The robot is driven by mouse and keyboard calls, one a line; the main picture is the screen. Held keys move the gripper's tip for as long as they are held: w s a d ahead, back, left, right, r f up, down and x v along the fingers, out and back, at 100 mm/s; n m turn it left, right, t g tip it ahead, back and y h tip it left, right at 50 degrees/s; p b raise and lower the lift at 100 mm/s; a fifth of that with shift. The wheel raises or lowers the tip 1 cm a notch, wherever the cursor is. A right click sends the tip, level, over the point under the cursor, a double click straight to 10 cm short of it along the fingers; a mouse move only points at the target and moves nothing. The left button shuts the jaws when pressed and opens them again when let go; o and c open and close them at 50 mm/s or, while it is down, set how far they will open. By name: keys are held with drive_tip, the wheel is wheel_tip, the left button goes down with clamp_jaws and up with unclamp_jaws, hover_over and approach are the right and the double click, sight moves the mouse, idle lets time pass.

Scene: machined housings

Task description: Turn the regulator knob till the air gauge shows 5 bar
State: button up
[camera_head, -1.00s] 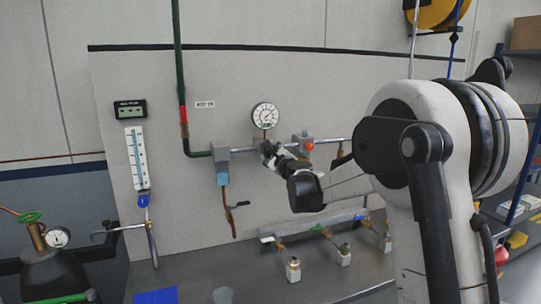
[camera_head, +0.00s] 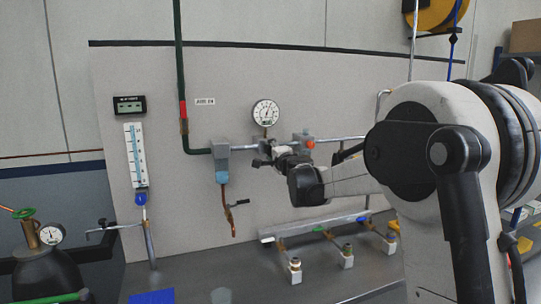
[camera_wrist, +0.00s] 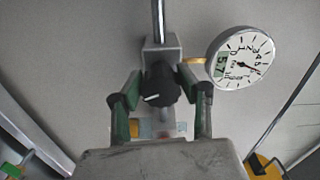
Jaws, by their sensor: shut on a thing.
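The black regulator knob (camera_wrist: 162,84) has a white mark pointing left in the wrist view. My gripper (camera_wrist: 160,98) has its two green-and-dark fingers on either side of the knob, shut on it. In the head view my gripper (camera_head: 277,156) covers the knob on the pipe below the gauge. The round white air gauge (camera_head: 265,113) is just above. In the wrist view the gauge (camera_wrist: 240,58) is tilted; its small green display seems to read about 5.7, but the digits are blurred.
A grey pipe block (camera_head: 221,150) and a green pipe (camera_head: 178,60) are left of the gripper. An orange-red button (camera_head: 309,143) is close on its right. A valve manifold (camera_head: 315,226) stands below. A gas cylinder (camera_head: 48,275) with its own gauge is at far left.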

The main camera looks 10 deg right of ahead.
drive_tip(key=shift+n, duration=0.9)
drive_tip(key=o, duration=1.2)
drive_tip(key=shift+c, duration=0.2)
drive_tip(key=shift+s, duration=0.15)
drive_tip(key=s+d, duration=0.1)
drive_tip(key=s, duration=1)
drive_tip(key=shift+s+d, duration=0.3)
drive_tip(key=shift+d, duration=0.1)
